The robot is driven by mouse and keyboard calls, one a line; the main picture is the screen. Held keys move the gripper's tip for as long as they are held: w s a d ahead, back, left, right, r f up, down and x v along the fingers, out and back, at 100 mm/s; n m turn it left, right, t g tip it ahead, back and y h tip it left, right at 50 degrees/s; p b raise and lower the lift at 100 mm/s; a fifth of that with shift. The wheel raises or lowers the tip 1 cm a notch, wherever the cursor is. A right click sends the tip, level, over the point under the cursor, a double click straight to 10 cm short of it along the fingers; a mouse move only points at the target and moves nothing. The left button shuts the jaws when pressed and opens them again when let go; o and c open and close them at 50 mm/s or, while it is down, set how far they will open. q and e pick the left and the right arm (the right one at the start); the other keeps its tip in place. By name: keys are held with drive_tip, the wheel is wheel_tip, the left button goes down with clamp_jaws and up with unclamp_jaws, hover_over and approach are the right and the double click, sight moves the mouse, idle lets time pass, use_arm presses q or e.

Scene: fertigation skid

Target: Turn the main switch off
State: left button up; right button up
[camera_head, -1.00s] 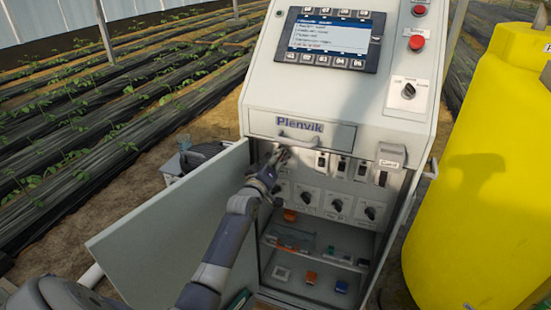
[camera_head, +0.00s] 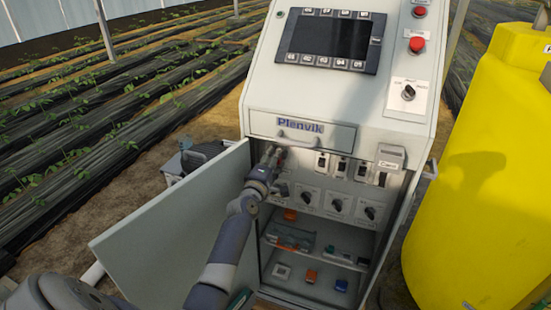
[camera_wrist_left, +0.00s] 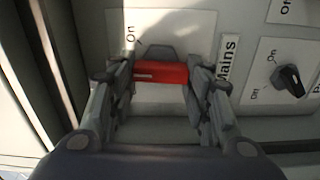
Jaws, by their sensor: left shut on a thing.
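The main switch has a red handle (camera_wrist_left: 160,72) on a pale plate with an "On" mark and a "Mains" label (camera_wrist_left: 228,62) beside it. In the left wrist view my left gripper (camera_wrist_left: 160,80) has a finger at each end of the red handle and is shut on it. In the head view my left gripper (camera_head: 273,157) reaches into the open cabinet (camera_head: 300,116), at the upper left of the switch row, and hides most of the main switch. The cabinet's display (camera_head: 330,37) is dark. My right gripper is not in view.
The cabinet door (camera_head: 170,225) stands open left of my arm. Several breakers and rotary knobs (camera_head: 335,205) sit right of and below my gripper. A lower shelf (camera_head: 312,285) holds small coloured parts. A yellow tank (camera_head: 485,190) stands at the right.

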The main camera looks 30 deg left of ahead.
use_arm(q)
drive_tip(key=shift+d+f+n+p, duration=0.15)
drive_tip(key=shift+n+p, duration=0.1)
drive_tip(key=shift+n, duration=2.15)
drive_tip(key=shift+f+n+p, duration=0.1)
drive_tip(key=shift+n+p, duration=0.15)
drive_tip(key=shift+n, duration=2.15)
drive_tip(key=o, duration=1.1)
drive_tip(key=v, duration=1.2)
